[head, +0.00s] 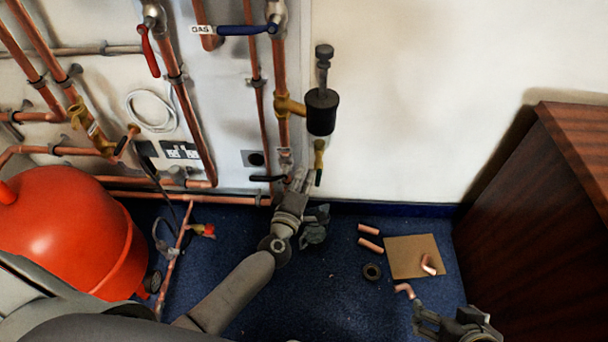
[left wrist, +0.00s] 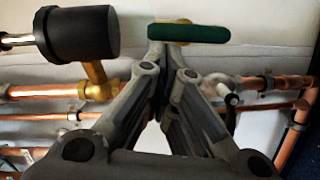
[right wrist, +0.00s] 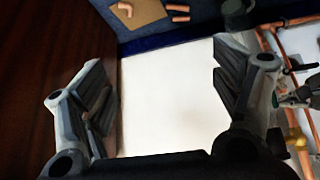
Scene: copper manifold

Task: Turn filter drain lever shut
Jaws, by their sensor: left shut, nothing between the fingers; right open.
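The filter drain lever is a green handle (head: 318,178) on a brass valve (head: 319,158) below the black filter (head: 321,112). In the left wrist view the green lever (left wrist: 188,33) lies across the picture, with the filter (left wrist: 80,33) to its left. My left gripper (head: 301,180) is shut and empty, just left of the lever in the head view. In the left wrist view its fingertips (left wrist: 166,65) are close below the lever; I cannot tell whether they touch it. My right gripper (head: 428,318) is open and empty, low at the right, away from the lever.
Copper pipes (head: 252,100) run up the wall left of the filter, with a red lever (head: 149,52) and a blue lever (head: 245,30). A red vessel (head: 75,235) stands at left. A wooden cabinet (head: 540,210) stands at right. Pipe pieces and a board (head: 405,258) lie on the floor.

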